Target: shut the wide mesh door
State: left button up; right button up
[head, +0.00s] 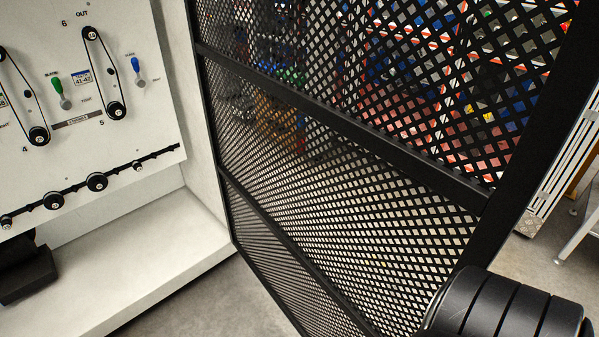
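The wide mesh door (345,119) has a black frame with crossbars and diamond mesh. It fills the middle and right of the head view. It stands open, swung out from the right side of the pale machine cabinet (110,285), whose front panel is exposed. The door's far upright is beside the cabinet, and its near upright (535,125) is close to me at the right. A rounded black ribbed part, which looks like my own arm, is in front of the door's lower right. Neither of my grippers shows. Any handle on the door is not visible.
The cabinet panel (75,100) carries belts on pulleys, a green-handled lever (58,90) and a blue-handled lever (137,70). A rail with black rollers (97,182) runs below. Bare concrete floor (215,300) shows between cabinet and door. Colourful shelving is blurred behind the mesh.

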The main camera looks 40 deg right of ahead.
aim_at(573, 77)
jog(key=k+l+u, duration=0.1)
jog(key=l, duration=0.3)
jog(key=k+l, duration=0.2)
jog(key=l, duration=0.15)
jog(key=k+l+u, duration=0.15)
jog(key=l, duration=0.25)
jog(key=k+l, duration=0.15)
jog(key=l, duration=0.2)
jog(key=k+l+u, duration=0.15)
jog(key=l, duration=0.25)
jog(key=l+u, duration=0.1)
jog(key=l, duration=1.45)
